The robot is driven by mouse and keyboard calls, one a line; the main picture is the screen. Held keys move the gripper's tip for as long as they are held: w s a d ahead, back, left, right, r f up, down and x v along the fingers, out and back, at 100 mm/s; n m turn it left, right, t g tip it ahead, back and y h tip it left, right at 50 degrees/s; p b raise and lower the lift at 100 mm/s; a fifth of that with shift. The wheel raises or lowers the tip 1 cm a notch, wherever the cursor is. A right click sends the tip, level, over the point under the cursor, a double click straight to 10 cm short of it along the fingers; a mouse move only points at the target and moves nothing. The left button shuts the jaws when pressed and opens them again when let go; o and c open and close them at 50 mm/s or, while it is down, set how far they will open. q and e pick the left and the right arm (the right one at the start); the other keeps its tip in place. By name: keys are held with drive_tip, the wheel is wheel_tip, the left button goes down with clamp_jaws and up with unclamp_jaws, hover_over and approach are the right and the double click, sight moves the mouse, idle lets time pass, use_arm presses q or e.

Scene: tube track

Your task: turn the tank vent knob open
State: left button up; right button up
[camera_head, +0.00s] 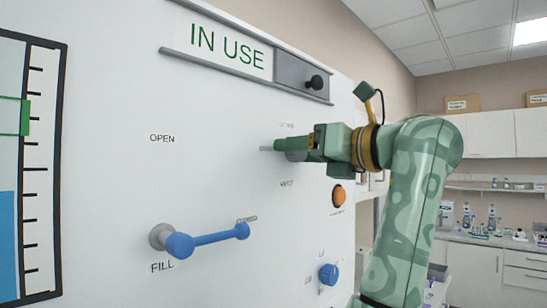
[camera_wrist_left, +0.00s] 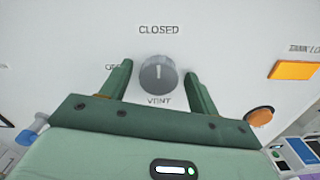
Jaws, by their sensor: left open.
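The tank vent knob (camera_wrist_left: 158,74) is a round grey dial on the white panel, with VENT below it and CLOSED above it. Its light pointer line points up towards CLOSED. My left gripper (camera_wrist_left: 159,70) is open, with one green finger on each side of the knob. Gaps show between the fingers and the knob, so it is not gripped. In the head view my left gripper (camera_head: 284,147) is at the panel and hides most or all of the knob. A label left of the knob is partly covered by a finger. My right gripper is not in view.
The white panel (camera_head: 110,100) also bears a blue FILL lever (camera_head: 210,238), an orange button (camera_head: 339,195), a small blue knob (camera_head: 328,274), an IN USE sign (camera_head: 226,45) with a black slider knob (camera_head: 315,82), and a level gauge at left. Lab counters stand behind at right.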

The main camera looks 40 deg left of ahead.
use_arm(q)
drive_tip(key=shift+a, duration=0.2)
drive_tip(key=shift+s+d+r, duration=0.1)
drive_tip(key=shift+d+r, duration=0.05)
drive_tip(key=shift+d, duration=0.35)
drive_tip(key=shift+c, duration=0.7)
drive_tip(key=c, duration=0.8)
drive_tip(key=shift+n+p, duration=1.05)
drive_tip(key=shift+n, duration=7.75)
drive_tip(key=shift+c, duration=0.2)
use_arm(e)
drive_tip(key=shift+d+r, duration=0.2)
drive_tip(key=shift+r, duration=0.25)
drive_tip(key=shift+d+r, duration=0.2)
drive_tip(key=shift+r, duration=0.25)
use_arm(q)
drive_tip(key=shift+s+n, duration=0.1)
drive_tip(key=shift+n, duration=0.2)
